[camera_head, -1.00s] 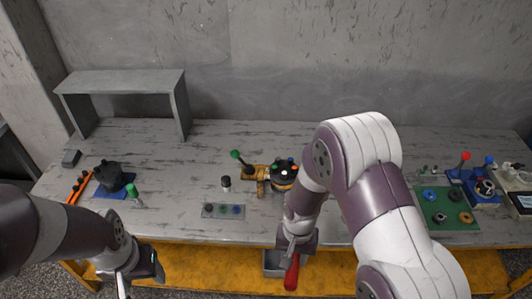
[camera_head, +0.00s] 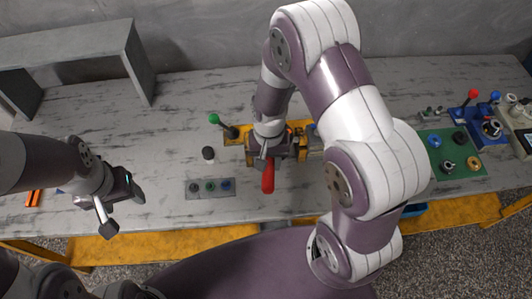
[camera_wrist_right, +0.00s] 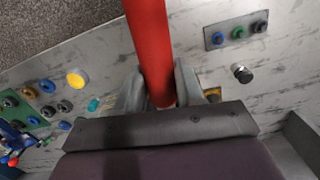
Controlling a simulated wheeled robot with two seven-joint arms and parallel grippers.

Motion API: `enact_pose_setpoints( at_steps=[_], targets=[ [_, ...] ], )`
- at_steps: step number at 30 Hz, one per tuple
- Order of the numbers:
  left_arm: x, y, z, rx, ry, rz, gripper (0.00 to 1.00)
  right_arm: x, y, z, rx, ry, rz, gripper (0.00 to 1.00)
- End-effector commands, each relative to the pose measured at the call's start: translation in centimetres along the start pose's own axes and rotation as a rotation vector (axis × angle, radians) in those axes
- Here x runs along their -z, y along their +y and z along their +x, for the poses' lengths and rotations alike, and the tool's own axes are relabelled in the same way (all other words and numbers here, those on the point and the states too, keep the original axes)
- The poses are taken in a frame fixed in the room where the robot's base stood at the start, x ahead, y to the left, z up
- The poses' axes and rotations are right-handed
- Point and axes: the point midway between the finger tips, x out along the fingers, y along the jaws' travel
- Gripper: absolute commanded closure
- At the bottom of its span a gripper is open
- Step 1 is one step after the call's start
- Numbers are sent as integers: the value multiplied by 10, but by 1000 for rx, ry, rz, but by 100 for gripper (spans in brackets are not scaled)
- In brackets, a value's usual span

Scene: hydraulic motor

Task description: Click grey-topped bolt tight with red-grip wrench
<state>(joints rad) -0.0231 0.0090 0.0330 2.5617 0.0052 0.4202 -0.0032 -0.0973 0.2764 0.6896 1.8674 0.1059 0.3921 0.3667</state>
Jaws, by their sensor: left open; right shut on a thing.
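The red-grip wrench (camera_head: 268,178) is held by my right gripper (camera_head: 267,160), with its red handle sticking out toward the front of the table. The red grip (camera_wrist_right: 150,45) shows between the fingers of my right gripper (camera_wrist_right: 160,98) in the right wrist view. The wrench's head is hidden. My right gripper is over the yellow-orange hydraulic motor (camera_head: 234,139), which is mostly covered by the arm. The grey-topped bolt cannot be made out. My left gripper (camera_head: 121,207) is open and empty near the table's front left edge.
A green-knobbed lever (camera_head: 214,119) stands at the motor's left. A black-topped piece (camera_head: 208,153) and a grey plate with coloured pieces (camera_head: 210,195) sit nearby. A green board (camera_head: 437,175) and a blue fixture (camera_head: 468,125) are at right. The left middle of the table is clear.

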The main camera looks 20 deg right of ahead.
Motion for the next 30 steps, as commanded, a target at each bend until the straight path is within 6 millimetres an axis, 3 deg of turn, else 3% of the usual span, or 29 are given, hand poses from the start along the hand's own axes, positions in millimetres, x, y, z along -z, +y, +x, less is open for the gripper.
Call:
enact_pose_setpoints(
  at_steps=[1,6,30],
  targets=[
    [-1,0,13,0,0,0,37,3,0,13,1,2,0,100],
    [-2,0,27,0,0,0,37,4,-1,28,1,3,0,100],
    [-2,0,23,0,0,0,37,6,-2,27,1,3,0,100]
  ],
)
